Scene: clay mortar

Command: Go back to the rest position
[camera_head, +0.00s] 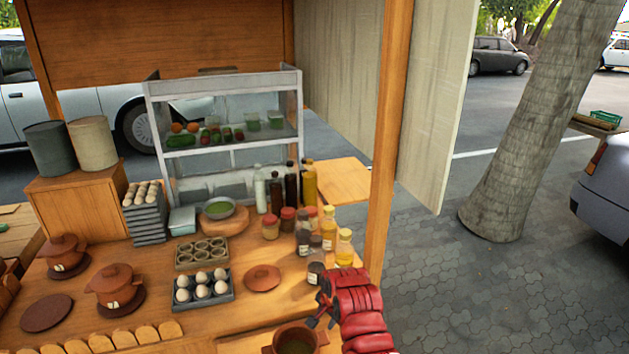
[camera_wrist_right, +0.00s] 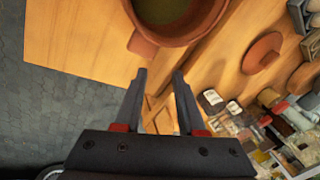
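My right gripper (camera_head: 318,312) is above the front right of the wooden counter, beside an open clay pot (camera_head: 296,340). In the right wrist view the gripper (camera_wrist_right: 159,75) has its two fingers apart with nothing between them. The clay pot (camera_wrist_right: 178,20) lies just past the fingertips there, with greenish contents and a small handle toward the fingers. A clay lid (camera_head: 263,278) lies on the counter behind the pot; it also shows in the right wrist view (camera_wrist_right: 262,52). My left gripper does not show in either view.
An egg tray (camera_head: 203,289) and several bottles and jars (camera_head: 329,228) stand behind the gripper. A wooden post (camera_head: 390,140) rises at the counter's right edge. Lidded clay pots (camera_head: 114,285) stand at the left. Open pavement (camera_head: 480,290) lies to the right.

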